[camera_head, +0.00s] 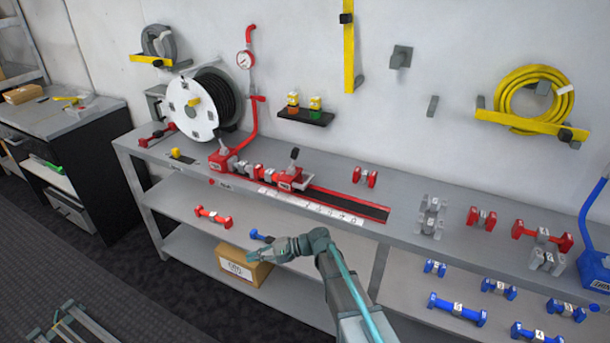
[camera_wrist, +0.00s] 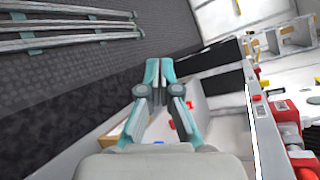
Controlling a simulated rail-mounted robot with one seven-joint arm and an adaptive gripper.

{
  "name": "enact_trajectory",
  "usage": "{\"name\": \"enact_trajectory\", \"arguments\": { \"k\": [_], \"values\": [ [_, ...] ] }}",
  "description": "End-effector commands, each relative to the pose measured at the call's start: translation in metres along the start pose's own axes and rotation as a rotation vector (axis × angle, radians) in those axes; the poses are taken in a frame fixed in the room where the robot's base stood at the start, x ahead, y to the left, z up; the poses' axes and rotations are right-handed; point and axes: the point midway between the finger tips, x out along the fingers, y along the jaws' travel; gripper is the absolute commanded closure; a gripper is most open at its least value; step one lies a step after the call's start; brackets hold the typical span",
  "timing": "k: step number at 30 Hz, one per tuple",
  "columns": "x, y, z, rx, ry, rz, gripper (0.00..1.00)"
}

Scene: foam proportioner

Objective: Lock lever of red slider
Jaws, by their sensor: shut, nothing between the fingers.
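The red slider (camera_head: 287,184) sits on the bench top at the left end of a long dark slot with a red edge. Its lever (camera_head: 293,158) stands up from it with a dark tip. A second red block with a lever (camera_head: 222,158) stands to its left, with red and grey couplings between them. My gripper (camera_head: 250,257) is shut and empty, in front of the bench, below and to the left of the slider, near a cardboard box. In the wrist view my gripper (camera_wrist: 159,62) points at the floor, with red fittings (camera_wrist: 290,135) at the right edge.
The bench top (camera_head: 430,184) carries red and grey couplings at right. A hose reel (camera_head: 190,103) and a red gauge pipe (camera_head: 252,110) stand behind the levers. The lower shelf (camera_head: 180,198) holds red and blue couplings; a cardboard box (camera_head: 238,266) sits beneath.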

Motion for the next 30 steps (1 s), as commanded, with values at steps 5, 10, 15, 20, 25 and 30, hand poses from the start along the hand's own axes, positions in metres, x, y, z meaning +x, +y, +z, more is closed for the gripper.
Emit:
{"name": "enact_trajectory", "arguments": {
  "k": [5, 10, 15, 20, 25, 30],
  "values": [
    [0.011, -0.098, 0.006, -0.017, -0.095, -0.183, 1.0],
    [0.008, -0.164, 0.02, -0.027, -0.171, -0.308, 1.0],
    [-0.011, -0.217, 0.029, -0.058, -0.218, -0.424, 1.0],
    [-0.072, -0.237, 0.012, -0.153, -0.142, -0.531, 1.0],
    [-0.137, -0.228, -0.014, -0.261, -0.006, -0.584, 1.0],
    [-0.206, -0.213, -0.037, -0.375, 0.147, -0.621, 1.0]
  ]
}}
